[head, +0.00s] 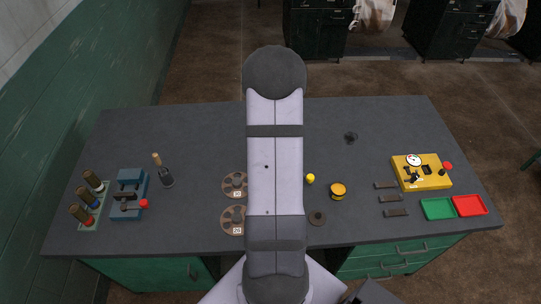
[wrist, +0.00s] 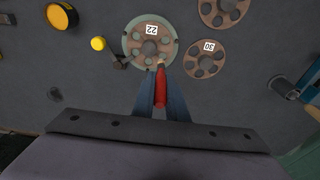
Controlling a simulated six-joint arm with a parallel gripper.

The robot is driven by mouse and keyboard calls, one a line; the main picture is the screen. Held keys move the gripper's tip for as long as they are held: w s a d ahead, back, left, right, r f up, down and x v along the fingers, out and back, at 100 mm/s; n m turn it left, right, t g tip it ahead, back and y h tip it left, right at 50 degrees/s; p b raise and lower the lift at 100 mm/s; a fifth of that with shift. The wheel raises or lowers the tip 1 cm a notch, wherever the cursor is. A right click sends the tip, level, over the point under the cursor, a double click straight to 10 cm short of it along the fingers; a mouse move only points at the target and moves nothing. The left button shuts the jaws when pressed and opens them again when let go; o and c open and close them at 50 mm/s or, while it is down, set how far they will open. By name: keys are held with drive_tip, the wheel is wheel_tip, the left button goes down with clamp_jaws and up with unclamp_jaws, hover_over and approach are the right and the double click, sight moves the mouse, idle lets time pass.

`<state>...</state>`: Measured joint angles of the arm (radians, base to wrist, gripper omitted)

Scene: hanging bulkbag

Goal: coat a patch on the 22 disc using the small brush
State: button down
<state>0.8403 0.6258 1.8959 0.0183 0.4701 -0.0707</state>
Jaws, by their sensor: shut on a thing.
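The disc marked 22 (wrist: 150,42) lies flat on the bench in the wrist view, brown with round holes and a grey-green tint around its rim. My arm hides it in the head view. My gripper (wrist: 161,90) is shut on the small brush (wrist: 160,103), whose red handle stands between the two blue-grey fingers. The brush's pale tip end is at the lower edge of the 22 disc in the wrist view. I cannot tell whether it touches the disc.
The 30 disc (wrist: 205,58) and another disc (wrist: 222,12) lie close by. A yellow tin (head: 338,191) and a yellow ball-topped item (head: 310,178) are beside the arm. A blue fixture (head: 130,194) stands left; a yellow box (head: 421,172) and green tray (head: 438,208) are right.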

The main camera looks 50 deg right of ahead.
wheel_tip(320, 180, down, 7)
drive_tip(key=b, duration=0.4)
drive_tip(key=shift+r+b, duration=0.2)
drive_tip(key=shift+b, duration=0.1)
drive_tip(key=shift+s+d, duration=1.65)
drive_tip(key=shift+s, duration=0.05)
drive_tip(key=shift+w+a, duration=1.65)
drive_tip(key=shift+w, duration=0.05)
drive_tip(key=shift+s+d+r, duration=0.1)
drive_tip(key=shift+s+d, duration=0.6)
drive_tip(key=shift+d, duration=0.2)
drive_tip(key=shift+s+d, duration=0.7)
drive_tip(key=shift+d, duration=0.15)
drive_tip(key=shift+d+r, duration=0.1)
drive_tip(key=shift+w+a+r, duration=0.3)
drive_tip(key=shift+w+a, duration=0.4)
drive_tip(key=shift+a, duration=0.15)
drive_tip(key=shift+w+a+r+p, duration=0.3)
drive_tip(key=shift+r+p, duration=0.75)
drive_tip(key=shift+r, duration=0.15)
drive_tip(key=shift+w+a+r+p, duration=0.3)
drive_tip(key=shift+r+p, duration=0.7)
drive_tip(key=shift+r, duration=0.2)
drive_tip(key=shift+w+a+r+p, duration=0.25)
drive_tip(key=shift+a+r+p, duration=0.05)
drive_tip(key=shift+r+p, duration=0.85)
